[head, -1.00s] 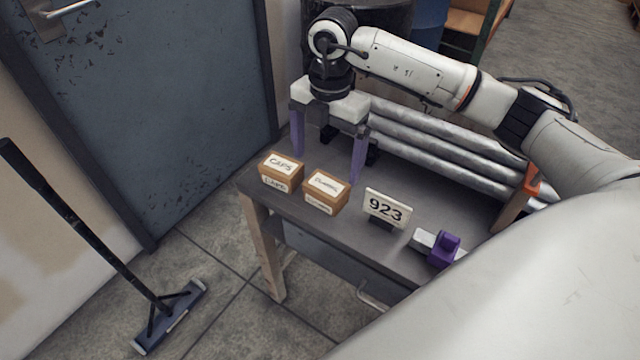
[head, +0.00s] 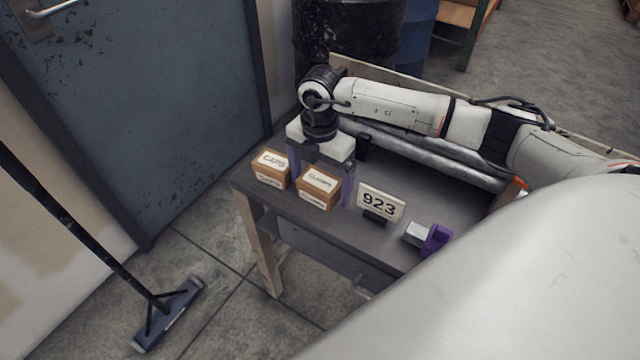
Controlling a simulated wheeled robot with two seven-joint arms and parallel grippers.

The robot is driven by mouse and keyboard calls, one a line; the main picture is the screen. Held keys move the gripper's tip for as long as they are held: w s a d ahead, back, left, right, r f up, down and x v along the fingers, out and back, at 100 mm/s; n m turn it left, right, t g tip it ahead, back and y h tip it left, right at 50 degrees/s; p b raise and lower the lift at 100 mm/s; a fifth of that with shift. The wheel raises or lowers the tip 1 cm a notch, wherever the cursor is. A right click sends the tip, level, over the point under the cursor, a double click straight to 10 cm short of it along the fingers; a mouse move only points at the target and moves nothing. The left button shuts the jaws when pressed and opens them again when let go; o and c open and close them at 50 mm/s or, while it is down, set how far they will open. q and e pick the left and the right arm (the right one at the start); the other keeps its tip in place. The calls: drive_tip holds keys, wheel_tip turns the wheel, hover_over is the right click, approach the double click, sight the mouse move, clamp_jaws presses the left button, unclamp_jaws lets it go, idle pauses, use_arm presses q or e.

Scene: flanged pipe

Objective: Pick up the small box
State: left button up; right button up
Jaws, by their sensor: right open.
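Two small brown cardboard boxes with white labels stand side by side on the dark grey table (head: 300,212). The left box (head: 271,170) reads "CAPS"; the label of the right box (head: 318,188) is too small to read surely. My right gripper (head: 321,172) is open, pointing down, low over the table just behind the boxes. My left gripper is not in view.
A "923" sign (head: 381,204) stands right of the boxes. A purple item (head: 437,239) and a whitish block (head: 417,233) are farther right. Grey pipes (head: 440,153) lie along the table's back.

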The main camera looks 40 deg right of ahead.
drive_tip(key=c, duration=1.3)
drive_tip(key=shift+c, duration=0.3)
drive_tip(key=shift+r, duration=0.15)
